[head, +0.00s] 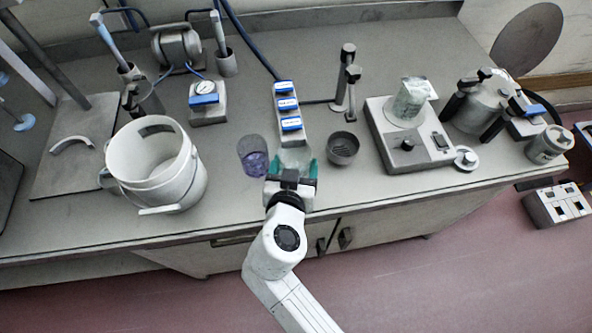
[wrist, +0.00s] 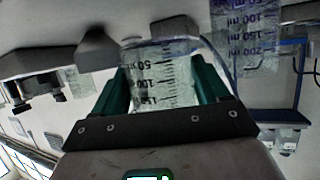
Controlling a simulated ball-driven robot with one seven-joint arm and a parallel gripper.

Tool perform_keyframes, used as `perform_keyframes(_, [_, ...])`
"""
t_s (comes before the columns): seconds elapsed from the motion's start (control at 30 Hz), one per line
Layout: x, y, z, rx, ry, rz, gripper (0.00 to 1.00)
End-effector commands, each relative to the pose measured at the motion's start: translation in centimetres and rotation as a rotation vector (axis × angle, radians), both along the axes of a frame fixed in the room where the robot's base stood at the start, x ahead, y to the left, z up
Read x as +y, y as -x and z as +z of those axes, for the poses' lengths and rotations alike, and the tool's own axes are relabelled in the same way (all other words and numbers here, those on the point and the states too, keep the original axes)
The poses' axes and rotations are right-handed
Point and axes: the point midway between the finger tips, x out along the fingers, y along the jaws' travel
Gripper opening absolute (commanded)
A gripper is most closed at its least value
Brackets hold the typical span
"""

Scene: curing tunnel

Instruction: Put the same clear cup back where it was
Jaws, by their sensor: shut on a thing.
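A clear graduated cup (wrist: 162,82) is between the green fingers of my gripper (head: 291,172), which is shut on it. In the head view only part of this clear cup (head: 294,156) shows, just beyond the fingers and in front of the power strip. I cannot tell whether it touches the bench. A second cup, clear with a purple tint (head: 253,158), stands on the bench just left of my gripper. It also shows at the upper right of the wrist view (wrist: 245,38). Another clear cup (head: 407,103) stands on the white hotplate (head: 436,147) to the right.
A dark grey bowl (head: 342,149) stands close right of my gripper. A power strip (head: 291,113) with blue switches lies behind it. A large white bucket (head: 160,172) is at the left. The bench front (head: 235,214) is clear.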

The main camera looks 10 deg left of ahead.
Motion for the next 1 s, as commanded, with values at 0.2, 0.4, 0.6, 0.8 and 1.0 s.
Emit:
perform_keyframes(0.2, [-0.3, -0.4, -2.5, 0.004, 0.003, 0.000, 0.40])
perform_keyframes(0.4, [-0.3, -0.5, -3.6, 0.000, -0.001, -0.001, 0.40])
perform_keyframes(0.6, [-0.3, -0.4, -3.7, 0.000, -0.001, -0.001, 0.40])
perform_keyframes(0.8, [-0.3, -0.4, -3.8, 0.001, -0.001, -0.001, 0.80])
perform_keyframes(1.0, [-0.3, -0.4, -3.8, 0.001, -0.001, -0.001, 0.99])
